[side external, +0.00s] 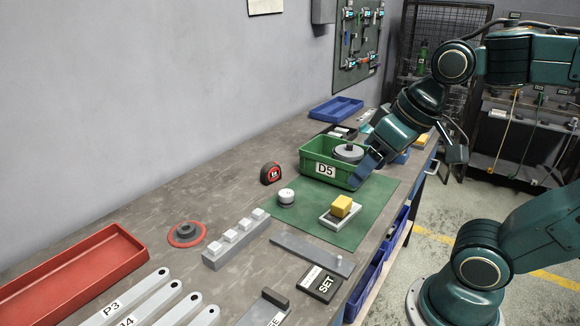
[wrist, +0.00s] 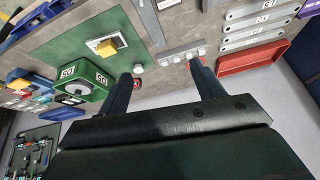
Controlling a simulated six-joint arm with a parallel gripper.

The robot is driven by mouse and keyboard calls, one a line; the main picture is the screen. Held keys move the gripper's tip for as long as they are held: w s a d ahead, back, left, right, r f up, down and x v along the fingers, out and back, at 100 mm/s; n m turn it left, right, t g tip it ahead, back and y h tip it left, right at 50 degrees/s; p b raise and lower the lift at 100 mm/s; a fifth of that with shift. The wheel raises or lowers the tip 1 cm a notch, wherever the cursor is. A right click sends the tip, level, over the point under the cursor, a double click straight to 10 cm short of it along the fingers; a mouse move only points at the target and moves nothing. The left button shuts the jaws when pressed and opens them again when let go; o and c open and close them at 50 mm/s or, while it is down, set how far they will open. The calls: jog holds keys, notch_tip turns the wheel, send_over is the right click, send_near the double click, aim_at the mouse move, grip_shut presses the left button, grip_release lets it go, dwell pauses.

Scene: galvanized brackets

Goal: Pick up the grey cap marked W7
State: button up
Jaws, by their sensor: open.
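I cannot read a W7 mark on any part. A small pale grey round cap (side external: 286,196) stands on the green mat (side external: 376,205); it also shows in the wrist view (wrist: 138,68), beyond and between my fingers. A larger grey round part (side external: 349,152) sits in the green bin labelled D5 (side external: 311,168). Another dark grey round part (side external: 187,229) lies on a red disc. My gripper (side external: 362,176) is beside the bin's right end in the side view. In the wrist view my gripper (wrist: 160,70) is open, with nothing between its fingers.
A yellow block (side external: 342,206) on a grey base stands on the mat. A tape measure (side external: 270,173) is near the cap.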

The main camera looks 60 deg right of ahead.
jog(key=w+d+r+m+g, duration=0.15)
jog(key=w+m, duration=0.25)
jog(key=w, duration=0.4)
jog(key=m+g, duration=0.3)
jog(key=m, duration=1)
send_over(287, 192)
jog(key=s, duration=0.1)
notch_tip(287, 192, down, 14)
jog(key=shift+f, duration=0.15)
jog(key=shift+a+n, duration=0.1)
jog(key=shift+n, duration=0.2)
jog(key=shift+w+f, duration=0.15)
jog(key=shift+f, duration=2)
jog(key=shift+w+f, duration=0.15)
jog(key=shift+f, duration=2)
jog(key=shift+f, duration=0.1)
jog(key=shift+w+f, duration=0.15)
jog(key=shift+f, duration=2.3)
jog(key=shift+c, duration=0.5)
